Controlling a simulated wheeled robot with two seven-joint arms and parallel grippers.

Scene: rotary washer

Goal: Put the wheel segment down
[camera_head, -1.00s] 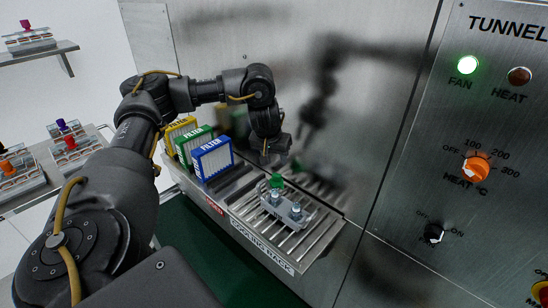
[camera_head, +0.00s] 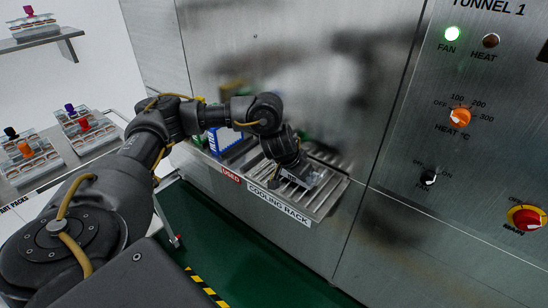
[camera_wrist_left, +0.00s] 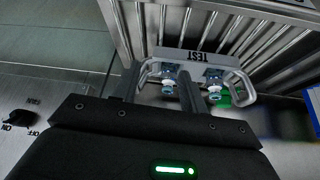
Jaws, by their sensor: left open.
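The wheel segment (camera_wrist_left: 180,54) shows in the left wrist view as a grey bracket with a TEST label, looped end handles, two small vials and a green knob partly hidden behind it. It is at the slatted cooling rack (camera_head: 325,201). In the head view my gripper mostly hides it. My left gripper (camera_wrist_left: 160,84) is open, its fingers close to the segment's near side. Whether they touch it I cannot tell. In the head view the left gripper (camera_head: 302,176) is low over the rack. My right gripper is not in view.
A blue-framed filter (camera_head: 226,138) stands left of the gripper, in the section labelled USED. The steel tunnel wall (camera_head: 290,60) rises behind the rack. A control panel (camera_head: 460,120) is at the right. A cart (camera_head: 60,150) with several packs stands left.

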